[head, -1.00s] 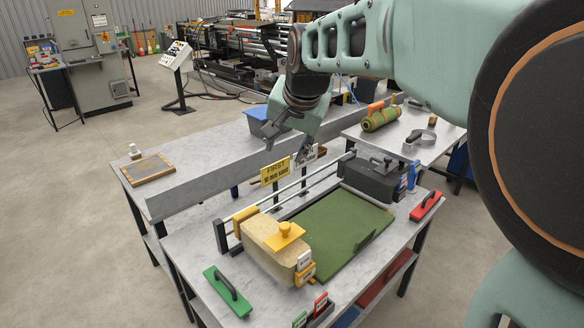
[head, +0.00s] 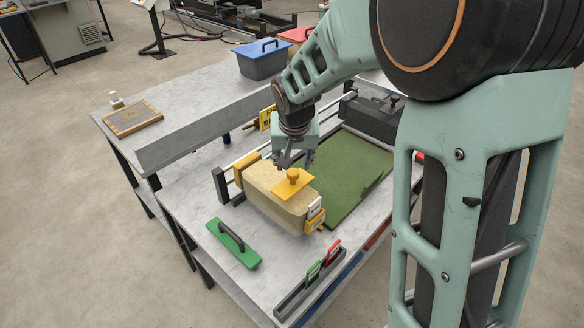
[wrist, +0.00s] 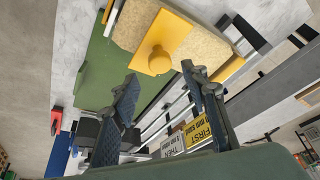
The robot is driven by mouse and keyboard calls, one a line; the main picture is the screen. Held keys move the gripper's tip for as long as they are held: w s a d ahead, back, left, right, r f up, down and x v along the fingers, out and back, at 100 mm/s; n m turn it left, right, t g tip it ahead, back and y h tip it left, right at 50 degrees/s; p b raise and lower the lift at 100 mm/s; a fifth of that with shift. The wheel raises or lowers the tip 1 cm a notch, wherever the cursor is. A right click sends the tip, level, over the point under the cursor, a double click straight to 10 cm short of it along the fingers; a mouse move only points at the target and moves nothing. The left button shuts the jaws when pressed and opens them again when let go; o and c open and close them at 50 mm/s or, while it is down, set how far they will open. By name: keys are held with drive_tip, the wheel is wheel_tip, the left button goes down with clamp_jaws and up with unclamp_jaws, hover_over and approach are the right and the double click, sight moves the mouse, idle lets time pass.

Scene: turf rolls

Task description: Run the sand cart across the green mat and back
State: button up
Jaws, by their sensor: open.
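The sand cart (head: 262,193) is a sand-coloured block with yellow end pieces and a yellow knob (head: 292,176) on a yellow plate. It sits at the near left end of the green mat (head: 352,170), on thin rails that run along it. In the wrist view the knob (wrist: 159,62) shows just beyond the fingertips, roughly in line with the gap between them. My gripper (head: 296,160) is open and empty, pointing down close to the knob on its far side. I cannot see any finger touching the knob.
A dark grey cart (head: 372,118) stands at the mat's far end. A yellow FIRST sign (wrist: 198,132) stands behind the rails. A blue-lidded bin (head: 262,58) is behind.

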sight(293, 172)
drive_tip(key=x, duration=0.7)
drive_tip(key=shift+w, duration=0.1)
drive_tip(key=shift+r, duration=0.1)
clamp_jaws()
